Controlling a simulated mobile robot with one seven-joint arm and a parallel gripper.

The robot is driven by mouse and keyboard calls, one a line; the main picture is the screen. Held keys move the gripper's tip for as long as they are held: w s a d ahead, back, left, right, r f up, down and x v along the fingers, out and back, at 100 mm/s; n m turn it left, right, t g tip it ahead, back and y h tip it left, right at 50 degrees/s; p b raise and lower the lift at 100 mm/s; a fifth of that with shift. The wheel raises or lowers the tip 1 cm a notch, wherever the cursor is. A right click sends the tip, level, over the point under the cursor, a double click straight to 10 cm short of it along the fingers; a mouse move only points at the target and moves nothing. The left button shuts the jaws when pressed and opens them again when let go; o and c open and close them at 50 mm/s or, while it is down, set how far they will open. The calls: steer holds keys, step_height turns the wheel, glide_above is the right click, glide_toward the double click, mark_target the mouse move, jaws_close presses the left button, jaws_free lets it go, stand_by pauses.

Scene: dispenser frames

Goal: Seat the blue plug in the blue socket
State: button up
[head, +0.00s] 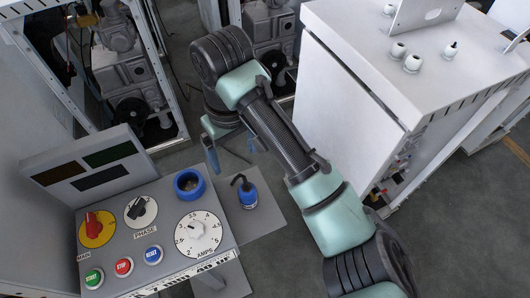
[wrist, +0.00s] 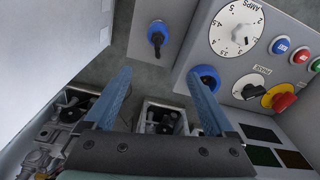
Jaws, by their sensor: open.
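The blue plug (head: 248,198) stands on a grey plate to the right of the control panel, with a black hooked stem on top. It also shows in the wrist view (wrist: 158,33), beyond the fingertips. The blue socket (head: 190,184) is a round blue ring with a dark hollow at the panel's upper right corner. In the wrist view the socket (wrist: 206,75) is partly behind the right finger. My gripper (wrist: 160,76) is open with nothing between its two blue fingers. In the head view my gripper (head: 231,152) is behind the plug and socket, apart from both.
The panel (head: 170,220) carries an amps dial (head: 198,234), a phase dial (head: 140,211), a red main switch (head: 96,229) and several push buttons. A white cabinet (head: 355,100) stands to the right of my arm. Machinery frames (head: 125,60) stand behind.

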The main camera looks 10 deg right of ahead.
mark_target(246, 185)
steer(key=shift+g, duration=0.3)
steer(key=f+b, duration=0.1)
steer(key=f, duration=0.1)
steer(key=s+f, duration=0.1)
steer(key=f, duration=0.2)
steer(key=f+b, duration=0.1)
steer(key=f, duration=0.1)
steer(key=shift+s+d+f+b, duration=0.2)
steer(key=shift+d+b, duration=0.1)
steer(key=shift+d, duration=0.1)
steer(key=shift+d+f+p, duration=0.2)
steer(key=shift+f+p, duration=0.15)
steer(key=shift+f, duration=1.1)
steer(key=shift+d+f+p, duration=0.15)
steer(key=shift+f+p, duration=0.15)
steer(key=shift+f, duration=1.15)
jaws_close()
